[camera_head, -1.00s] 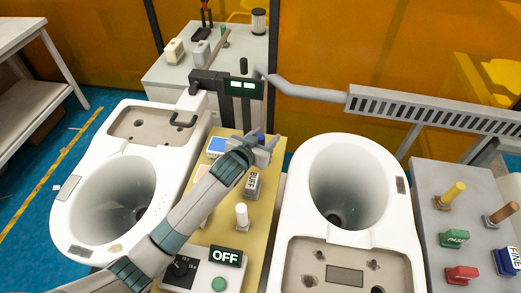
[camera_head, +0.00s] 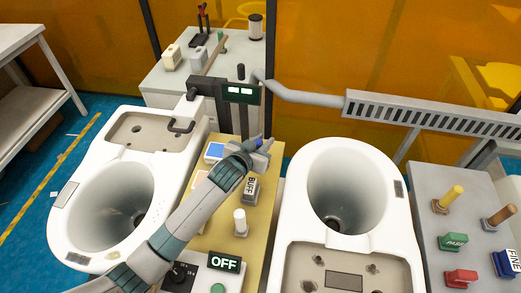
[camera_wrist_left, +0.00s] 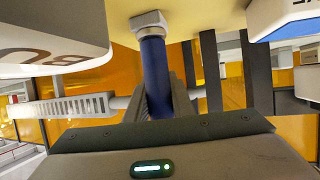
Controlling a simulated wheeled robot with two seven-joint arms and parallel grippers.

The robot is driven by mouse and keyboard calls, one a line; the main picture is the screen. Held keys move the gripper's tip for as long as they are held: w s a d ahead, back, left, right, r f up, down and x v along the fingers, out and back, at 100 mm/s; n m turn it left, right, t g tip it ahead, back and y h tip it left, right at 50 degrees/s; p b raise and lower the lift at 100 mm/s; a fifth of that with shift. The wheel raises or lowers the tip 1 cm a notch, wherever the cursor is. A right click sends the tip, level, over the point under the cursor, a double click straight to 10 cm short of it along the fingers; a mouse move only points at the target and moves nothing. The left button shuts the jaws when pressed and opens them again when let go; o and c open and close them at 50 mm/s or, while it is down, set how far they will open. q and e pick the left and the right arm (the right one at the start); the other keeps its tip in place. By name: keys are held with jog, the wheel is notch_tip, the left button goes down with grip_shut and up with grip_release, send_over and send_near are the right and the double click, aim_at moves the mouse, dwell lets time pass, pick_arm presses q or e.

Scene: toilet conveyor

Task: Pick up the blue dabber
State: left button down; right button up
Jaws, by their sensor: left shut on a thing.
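The blue dabber (camera_wrist_left: 156,80) has a dark blue cylindrical handle and a pale block-like base. In the left wrist view its handle stands between the two fingers, and its base meets the yellow board, so I cannot tell a lift from contact. In the head view only a small blue tip of it (camera_head: 261,139) shows; the fingers hide the rest. My left gripper (camera_head: 263,150) is shut on the handle at the far end of the yellow board. It also shows in the left wrist view (camera_wrist_left: 160,95). My right gripper is not in view.
On the yellow board (camera_head: 224,248) stand a BUFF block (camera_head: 251,189), a white-handled dabber (camera_head: 240,222) and a blue-topped block (camera_head: 214,152). White toilet bowls flank it, left (camera_head: 65,207) and right (camera_head: 401,225). A dark post with a display (camera_head: 241,93) rises just behind.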

pick_arm(q)
jog(key=shift+r, duration=0.15)
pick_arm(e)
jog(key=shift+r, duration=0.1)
